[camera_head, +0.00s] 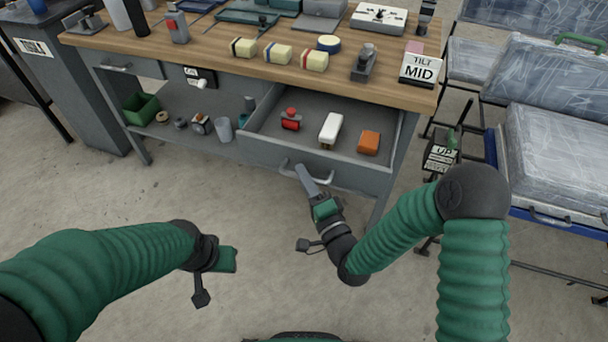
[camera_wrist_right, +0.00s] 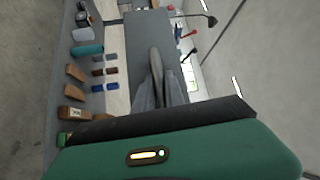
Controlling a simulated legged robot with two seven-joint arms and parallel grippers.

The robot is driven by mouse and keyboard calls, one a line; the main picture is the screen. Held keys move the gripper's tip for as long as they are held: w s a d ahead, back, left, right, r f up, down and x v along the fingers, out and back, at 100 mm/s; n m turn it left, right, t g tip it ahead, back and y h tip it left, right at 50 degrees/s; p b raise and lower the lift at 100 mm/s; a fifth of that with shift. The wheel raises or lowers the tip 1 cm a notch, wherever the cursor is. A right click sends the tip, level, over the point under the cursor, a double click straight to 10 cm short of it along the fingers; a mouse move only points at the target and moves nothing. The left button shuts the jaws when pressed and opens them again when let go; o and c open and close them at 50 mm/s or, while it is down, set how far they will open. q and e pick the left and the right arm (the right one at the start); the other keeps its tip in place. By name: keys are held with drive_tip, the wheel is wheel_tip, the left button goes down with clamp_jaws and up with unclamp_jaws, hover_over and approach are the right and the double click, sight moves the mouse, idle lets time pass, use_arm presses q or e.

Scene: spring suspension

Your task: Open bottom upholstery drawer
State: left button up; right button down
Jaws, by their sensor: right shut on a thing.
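A grey drawer (camera_head: 262,148) under the wooden workbench top stands pulled out, with its inside showing. Its curved metal handle (camera_head: 322,179) is on the front panel. My right gripper (camera_head: 303,172) is at this handle, with its fingers shut on it. In the right wrist view the grey fingers (camera_wrist_right: 158,85) point away from the camera; their tips and the grip on the handle are hard to make out. My left gripper (camera_head: 226,260) hangs over the floor, away from the bench; its fingers are not clear. I cannot read an upholstery label on the drawer.
The drawer holds a red tool (camera_head: 291,121), a white block (camera_head: 330,129) and an orange block (camera_head: 369,142). Left of it is an open shelf with a green bin (camera_head: 141,108) and a grey cup (camera_head: 224,129). Wrapped seats (camera_head: 555,160) stand at right. Floor before the bench is clear.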

drive_tip(key=shift+d+f, duration=0.1)
drive_tip(key=shift+f, duration=0.2)
drive_tip(key=c, duration=1.4)
unclamp_jaws()
drive_tip(key=shift+w, duration=0.1)
drive_tip(key=shift+r, duration=0.1)
drive_tip(key=p+v, duration=0.6)
drive_tip(key=v, duration=1.1)
drive_tip(key=shift+p, duration=0.35)
drive_tip(key=shift+r, duration=0.15)
